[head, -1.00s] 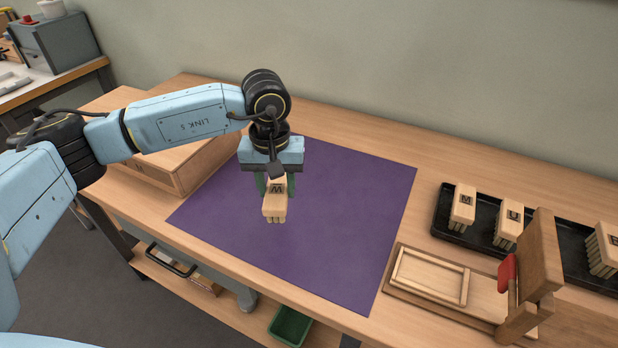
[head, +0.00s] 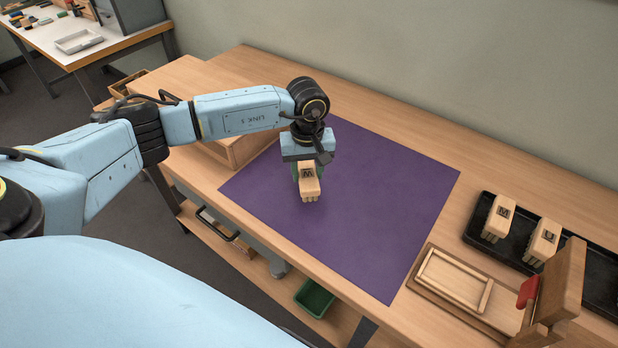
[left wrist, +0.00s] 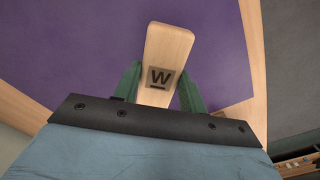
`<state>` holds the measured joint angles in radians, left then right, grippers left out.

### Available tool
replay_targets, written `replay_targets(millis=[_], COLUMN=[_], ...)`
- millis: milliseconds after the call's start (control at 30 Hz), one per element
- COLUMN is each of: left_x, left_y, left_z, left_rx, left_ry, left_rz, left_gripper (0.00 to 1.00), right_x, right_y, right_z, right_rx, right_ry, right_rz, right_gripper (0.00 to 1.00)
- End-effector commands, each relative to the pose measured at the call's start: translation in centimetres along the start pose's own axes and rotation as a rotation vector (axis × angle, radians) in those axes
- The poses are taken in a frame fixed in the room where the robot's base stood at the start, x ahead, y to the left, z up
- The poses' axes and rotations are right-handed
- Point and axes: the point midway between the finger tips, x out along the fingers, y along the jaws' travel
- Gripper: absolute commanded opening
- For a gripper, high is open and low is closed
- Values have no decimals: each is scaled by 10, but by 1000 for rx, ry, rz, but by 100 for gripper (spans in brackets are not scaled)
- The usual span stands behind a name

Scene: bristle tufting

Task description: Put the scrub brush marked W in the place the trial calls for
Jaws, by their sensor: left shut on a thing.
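The scrub brush marked W (head: 309,184) is a pale wooden block with bristle tufts below and a dark W label on top. My left gripper (head: 308,170) is shut on it, over the purple mat (head: 390,200). In the left wrist view the brush (left wrist: 167,50) sits between the two green fingers of the gripper (left wrist: 157,88), its W facing the camera. I cannot tell whether the tufts touch the mat. My right gripper is not in view.
A black tray (head: 470,240) at right holds brushes marked M (head: 498,218) and U (head: 541,241). In front of it stands a wooden fixture (head: 453,278) with a red-handled upright part (head: 528,291). A wooden box (head: 240,148) is behind the arm. Most of the mat is clear.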

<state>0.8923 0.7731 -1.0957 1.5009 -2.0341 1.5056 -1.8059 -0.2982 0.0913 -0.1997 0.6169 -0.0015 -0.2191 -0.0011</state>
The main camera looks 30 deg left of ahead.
Motion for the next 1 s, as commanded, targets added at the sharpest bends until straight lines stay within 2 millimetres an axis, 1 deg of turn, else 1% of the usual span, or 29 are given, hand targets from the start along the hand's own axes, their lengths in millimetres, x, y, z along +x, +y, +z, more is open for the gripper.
replay_targets(millis=[100,200,433,600,633,767,800,1000], left_x=[19,29,30,33,33,32,32,32], left_y=[-1,0,0,0,0,0,0,0], left_z=[1,0,0,0,0,0,0,0], left_rx=[-1,0,1,1,1,1,1,1], left_ry=[-4,-2,0,0,-1,-1,-1,-1], left_rz=[-3,-2,-1,-1,-1,-1,-1,-2], left_gripper=[17,17,17,17,44,61,63,63], right_x=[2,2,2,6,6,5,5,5], right_y=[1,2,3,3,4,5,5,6], right_z=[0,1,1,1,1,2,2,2], right_rx=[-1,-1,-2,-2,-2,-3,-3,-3], right_ry=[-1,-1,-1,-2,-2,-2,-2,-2], right_rz=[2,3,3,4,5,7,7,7], right_gripper=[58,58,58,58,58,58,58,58])
